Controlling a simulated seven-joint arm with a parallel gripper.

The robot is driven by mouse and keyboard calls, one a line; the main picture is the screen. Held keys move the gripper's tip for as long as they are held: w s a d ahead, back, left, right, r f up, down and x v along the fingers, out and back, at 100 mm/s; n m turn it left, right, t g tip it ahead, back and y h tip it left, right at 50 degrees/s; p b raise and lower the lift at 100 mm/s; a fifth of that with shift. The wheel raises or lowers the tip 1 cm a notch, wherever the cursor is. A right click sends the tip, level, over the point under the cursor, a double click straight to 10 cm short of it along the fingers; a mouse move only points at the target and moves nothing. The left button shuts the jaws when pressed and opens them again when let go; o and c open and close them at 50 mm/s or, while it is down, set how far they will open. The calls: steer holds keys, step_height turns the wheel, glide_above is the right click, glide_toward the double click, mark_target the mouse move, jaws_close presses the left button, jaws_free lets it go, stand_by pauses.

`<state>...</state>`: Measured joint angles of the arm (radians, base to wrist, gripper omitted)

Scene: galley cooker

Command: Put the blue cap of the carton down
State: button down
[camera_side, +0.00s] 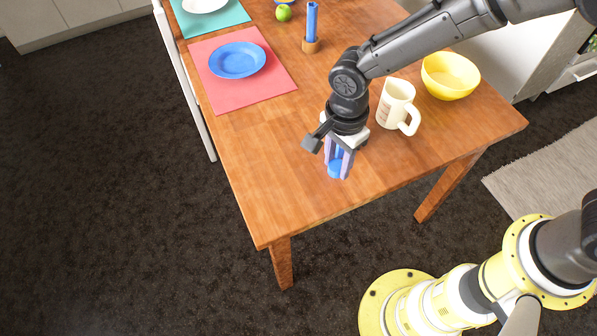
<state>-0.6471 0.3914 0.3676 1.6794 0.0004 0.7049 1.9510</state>
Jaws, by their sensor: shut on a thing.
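My gripper (339,163) points down over the near part of the wooden table (290,160). Its fingers are shut on the blue cap (335,169), which shows as a small blue shape between the fingertips. The cap is low, at or just above the tabletop; I cannot tell whether it touches. The fingers hide part of it. I cannot make out a carton in this view.
A cream jug (395,103) stands close to the right of my gripper, with a yellow bowl (450,74) behind it. A blue plate (237,60) lies on a red mat (262,92). A blue candle (311,22) stands farther back. The table's near left is clear.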

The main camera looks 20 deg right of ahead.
glide_above(299, 181)
steer(key=f, duration=0.6)
steer(key=shift+s+d+f, duration=0.2)
steer(key=shift+s+d, duration=0.05)
steer(key=shift+s, duration=0.05)
steer(key=shift+w+a+f, duration=0.25)
steer(key=shift+w+f, duration=0.1)
steer(key=shift+f, duration=1.7)
steer(key=shift+f, duration=0.15)
steer(key=c, duration=0.5)
jaws_free()
